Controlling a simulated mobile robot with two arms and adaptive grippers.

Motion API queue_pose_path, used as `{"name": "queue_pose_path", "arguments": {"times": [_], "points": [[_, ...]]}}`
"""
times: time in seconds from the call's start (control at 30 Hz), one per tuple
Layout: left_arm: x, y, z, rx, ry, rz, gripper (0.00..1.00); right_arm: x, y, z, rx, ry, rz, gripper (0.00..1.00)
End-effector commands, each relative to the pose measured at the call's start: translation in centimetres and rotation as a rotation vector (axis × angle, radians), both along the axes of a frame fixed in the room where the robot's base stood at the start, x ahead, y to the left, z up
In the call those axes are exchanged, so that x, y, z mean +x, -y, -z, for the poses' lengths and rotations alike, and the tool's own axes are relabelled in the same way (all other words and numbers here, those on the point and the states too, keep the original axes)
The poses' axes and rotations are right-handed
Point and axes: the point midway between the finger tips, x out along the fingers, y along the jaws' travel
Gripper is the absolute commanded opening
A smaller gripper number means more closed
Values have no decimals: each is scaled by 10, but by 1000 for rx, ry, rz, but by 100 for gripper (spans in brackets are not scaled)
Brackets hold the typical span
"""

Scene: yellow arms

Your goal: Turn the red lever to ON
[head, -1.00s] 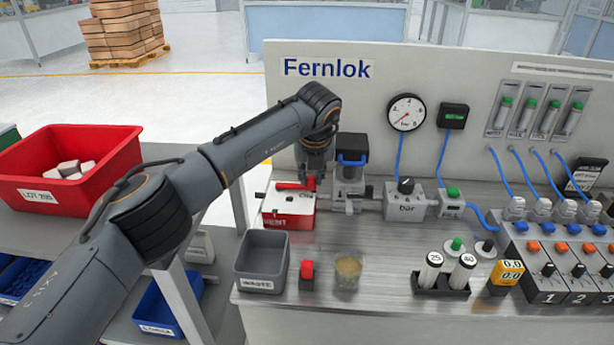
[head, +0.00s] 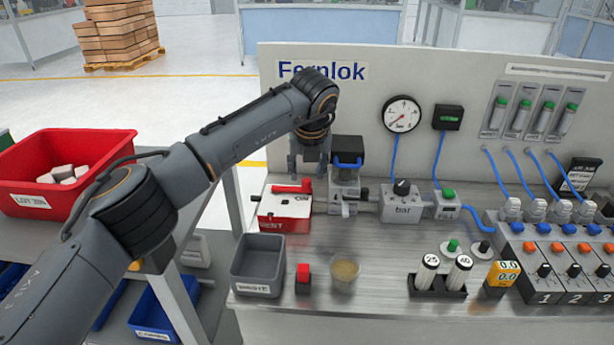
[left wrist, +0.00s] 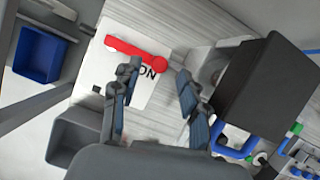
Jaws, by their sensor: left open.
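The red lever (head: 292,187) lies across the top of a red and white valve box (head: 285,212), with VENT on its front. In the left wrist view the lever (left wrist: 130,50) has a round end beside the ON print (left wrist: 152,71); I cannot tell which end is the pivot. My left gripper (head: 308,168) is open and empty, pointing down above the lever's right end. In the left wrist view its fingers (left wrist: 157,75) are spread, the left one close to the lever's round end. Contact is not visible. My right gripper is not in view.
A black-topped unit (head: 347,160) stands just right of the gripper, joined to the valve box's line. The grey waste bin (head: 258,262), a red-topped block (head: 303,278) and a cup (head: 344,272) stand in front. The panel (head: 440,70) rises behind.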

Motion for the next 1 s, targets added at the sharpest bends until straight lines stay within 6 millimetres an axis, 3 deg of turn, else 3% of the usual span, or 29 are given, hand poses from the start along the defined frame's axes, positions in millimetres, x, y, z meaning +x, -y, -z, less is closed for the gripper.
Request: {"name": "queue_pose_path", "arguments": {"times": [0.2, 0.4, 1.0], "points": [[-18, 2, -47, -2, 4, 2, 44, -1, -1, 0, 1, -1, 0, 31], [-29, 2, -72, -1, 1, -1, 44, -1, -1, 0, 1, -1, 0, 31], [-32, 3, -79, -1, 0, -1, 44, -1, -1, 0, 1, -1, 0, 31]]}}
